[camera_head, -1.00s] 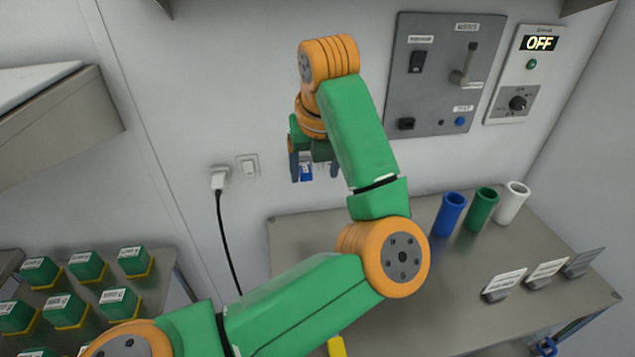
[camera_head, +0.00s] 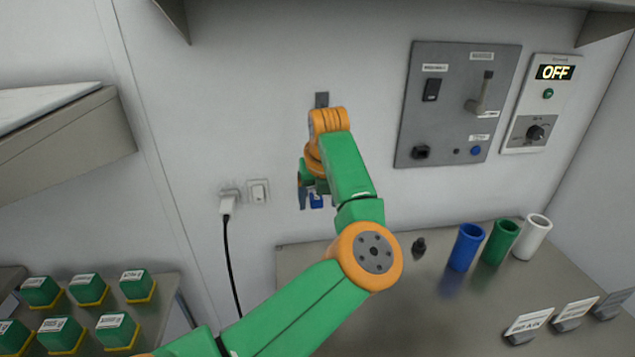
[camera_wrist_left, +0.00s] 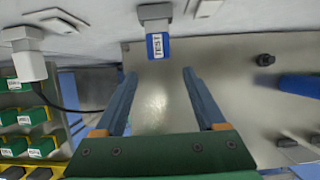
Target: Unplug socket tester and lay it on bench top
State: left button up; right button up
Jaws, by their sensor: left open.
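The socket tester (camera_head: 316,201) is a small blue block with a grey top. In the left wrist view the tester (camera_wrist_left: 158,47) carries a white label and sits at a wall socket, above the bench top (camera_wrist_left: 160,105). My left gripper (camera_wrist_left: 159,74) is open, its two blue fingers pointing toward the tester with a gap between the tips and the block. In the head view my left gripper (camera_head: 317,196) hangs by the wall around the tester and partly hides it. The bench top (camera_head: 440,310) lies below. My right gripper is not in view.
A white plug (camera_head: 227,204) with a black cord is left of the tester. A small dark object (camera_head: 418,247) and blue, green and white cups stand on the bench. Label holders (camera_head: 528,325) are at the right. Green boxes (camera_head: 88,289) lie left. The bench's middle is clear.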

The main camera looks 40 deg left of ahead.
aim_at(317, 198)
pick_arm(q)
jog(key=w+a, duration=0.1)
jog(key=w+a+p, duration=0.1)
jog(key=shift+a+r, duration=0.1)
jog(key=shift+a, duration=0.25)
jog(key=shift+w+a+f+p, duration=0.2)
jog(key=shift+w+p, duration=0.05)
jog(key=shift+p, duration=0.2)
jog(key=shift+f, duration=0.5)
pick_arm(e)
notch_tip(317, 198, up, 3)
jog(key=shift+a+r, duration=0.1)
pick_arm(q)
grip_shut()
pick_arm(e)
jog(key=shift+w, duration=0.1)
